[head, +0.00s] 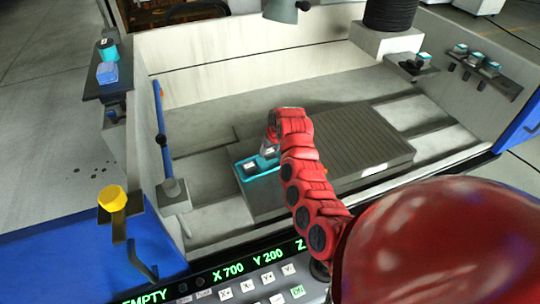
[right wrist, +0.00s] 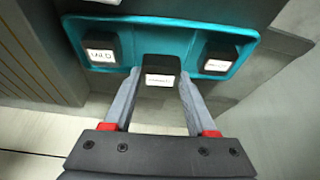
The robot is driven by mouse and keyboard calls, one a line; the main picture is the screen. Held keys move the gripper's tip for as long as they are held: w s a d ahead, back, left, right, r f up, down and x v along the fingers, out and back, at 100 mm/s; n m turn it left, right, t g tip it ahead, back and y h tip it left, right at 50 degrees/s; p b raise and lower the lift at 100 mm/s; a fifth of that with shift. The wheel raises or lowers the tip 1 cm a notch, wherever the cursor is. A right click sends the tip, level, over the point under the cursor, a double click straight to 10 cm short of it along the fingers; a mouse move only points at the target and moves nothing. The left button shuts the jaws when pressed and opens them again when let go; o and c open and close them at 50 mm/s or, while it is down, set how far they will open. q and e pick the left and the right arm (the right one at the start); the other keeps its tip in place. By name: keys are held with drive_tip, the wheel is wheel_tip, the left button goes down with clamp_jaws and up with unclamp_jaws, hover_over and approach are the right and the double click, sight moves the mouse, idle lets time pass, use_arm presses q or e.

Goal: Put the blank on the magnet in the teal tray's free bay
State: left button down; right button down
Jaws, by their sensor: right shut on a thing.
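The teal tray (head: 262,173) lies on the machine bed beside the ribbed plate, which is likely the magnet (head: 365,145). In the right wrist view the tray (right wrist: 150,28) holds a dark labelled block at left (right wrist: 100,50) and one at right (right wrist: 217,54). My right gripper (right wrist: 158,85) is shut on the blank (right wrist: 160,70), a dark block with a white label, at the tray's middle between those blocks. I cannot tell whether it touches the tray floor. In the head view my right gripper (head: 270,147) is partly hidden by its red arm. My left gripper is not in view.
The ribbed plate's edge (right wrist: 35,50) runs close to the tray. A shelf with several small blocks (head: 480,62) is at right. A yellow cup (head: 113,197) and a shelf with blue items (head: 107,72) are at left. A control panel (head: 245,280) fronts the machine.

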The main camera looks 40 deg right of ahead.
sight(271, 154)
wheel_tip(271, 154, down, 2)
drive_tip(key=shift+f+p, duration=0.1)
drive_tip(key=shift+p, duration=0.7)
drive_tip(key=shift+f, duration=0.5)
drive_tip(key=shift+f, duration=0.1)
drive_tip(key=shift+c, duration=1)
unclamp_jaws()
